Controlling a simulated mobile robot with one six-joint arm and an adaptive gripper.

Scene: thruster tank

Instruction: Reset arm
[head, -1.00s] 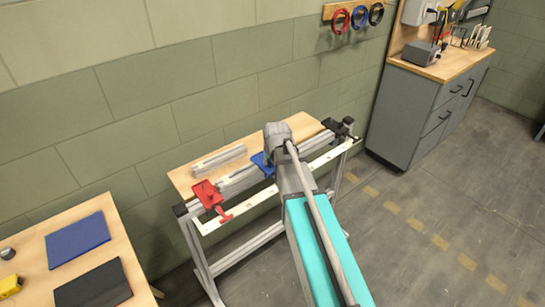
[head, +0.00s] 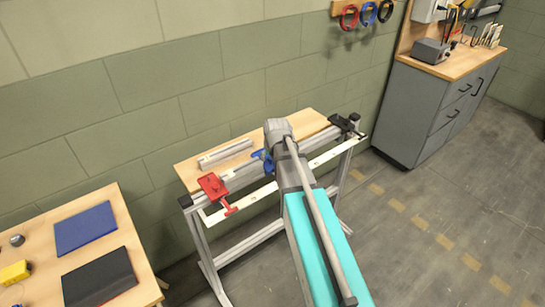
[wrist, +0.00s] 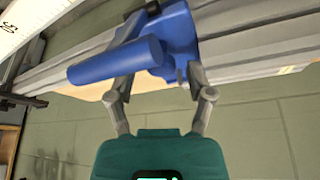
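My gripper (wrist: 165,70) is near a blue clamp (wrist: 178,30) in the wrist view. Its two fingers stand apart, one to each side, with part of the blue clamp across and beyond them. The clamp's round blue handle (wrist: 115,62) crosses in front of the left finger. I cannot tell whether either finger touches the blue part. In the head view the blue clamp (head: 258,158) sits on the metal rail of a narrow bench, partly hidden by my arm, which also hides my gripper.
A red clamp (head: 213,187) is on the same rail, left of the blue one. A loose metal profile (head: 225,153) lies on the bench top (head: 186,172). A wooden table (head: 125,225) stands at lower left, a grey cabinet (head: 420,115) at right. The floor (head: 430,210) between is clear.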

